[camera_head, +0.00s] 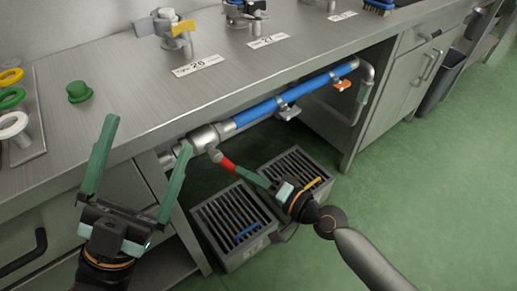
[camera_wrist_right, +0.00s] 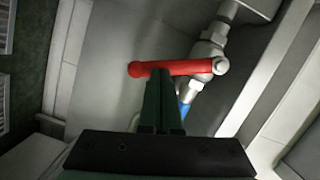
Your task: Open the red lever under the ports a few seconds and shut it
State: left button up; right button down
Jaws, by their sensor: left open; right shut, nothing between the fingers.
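The red lever (camera_head: 228,163) sits on the silver valve at the left end of the blue pipe (camera_head: 290,98), under the bench edge. In the right wrist view the lever (camera_wrist_right: 185,68) lies across the picture, its pivot at the right and its rounded free end at the left. My right gripper (camera_head: 244,171) is shut with nothing between its fingers. Its tips (camera_wrist_right: 163,85) are at the lever's free-end half; I cannot tell whether they touch. My left gripper (camera_head: 146,135) is open and empty, in front of the bench at the left.
Two dark slatted crates (camera_head: 236,262) stand on the green floor below the pipe. A grey lever (camera_head: 289,113) and an orange lever (camera_head: 342,85) sit further right along it. Numbered ports (camera_head: 167,27) and a green knob (camera_head: 79,92) are on the steel bench (camera_head: 120,65).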

jog(key=shift+s+a+f+m+y+b, duration=0.3)
jog(key=shift+a+f+m+b, duration=0.15)
jog(key=shift+m+b, duration=0.2)
pick_arm(q)
jog(key=shift+s+d+f+h+b, duration=0.15)
jog(key=shift+f+b, duration=0.3)
jog(key=shift+f, duration=0.3)
jog(key=shift+s+a+f+h+b, duration=0.15)
jog(key=shift+f+b, duration=0.25)
jog(key=shift+f, duration=0.3)
pick_arm(e)
jog(key=shift+s+a+f+m, duration=0.1)
jog(key=shift+s+a+m, duration=0.15)
jog(key=shift+m, duration=0.3)
jog(key=shift+s+a+f+m, duration=0.15)
jog(key=shift+a+m, duration=0.15)
jog(key=shift+m, duration=0.2)
pick_arm(q)
jog(key=shift+w+d, duration=0.15)
pick_arm(e)
jog(key=shift+r+t+y, duration=0.15)
jog(key=shift+t+y, duration=0.15)
pick_arm(q)
jog(key=shift+d, duration=0.15)
pick_arm(e)
jog(key=shift+d, duration=0.1)
